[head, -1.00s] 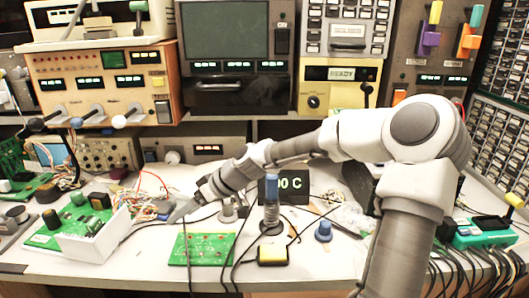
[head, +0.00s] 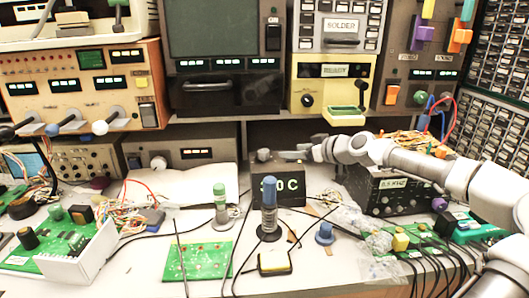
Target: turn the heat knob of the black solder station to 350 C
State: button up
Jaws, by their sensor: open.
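The black solder station (head: 292,193) stands in the middle of the bench. Its front display shows green characters ending in "0 C"; the blue handle in front hides part of the reading. My gripper (head: 268,156) reaches in from the right, level, with its open fingers at the station's top edge. I cannot make out the heat knob; the fingers may cover it. I cannot tell whether the fingers touch the station.
A blue-handled tool in a stand (head: 269,220) stands just in front of the station. A green-topped post (head: 220,205) is to its left and a blue knob (head: 325,233) to its right. A green circuit board (head: 197,261) lies in front. Cables cross the bench.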

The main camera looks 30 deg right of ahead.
aim_at(266, 151)
jog(key=x, duration=1.5)
jog(key=shift+w+f, duration=0.15)
jog(key=shift+w, duration=0.05)
grip_shut()
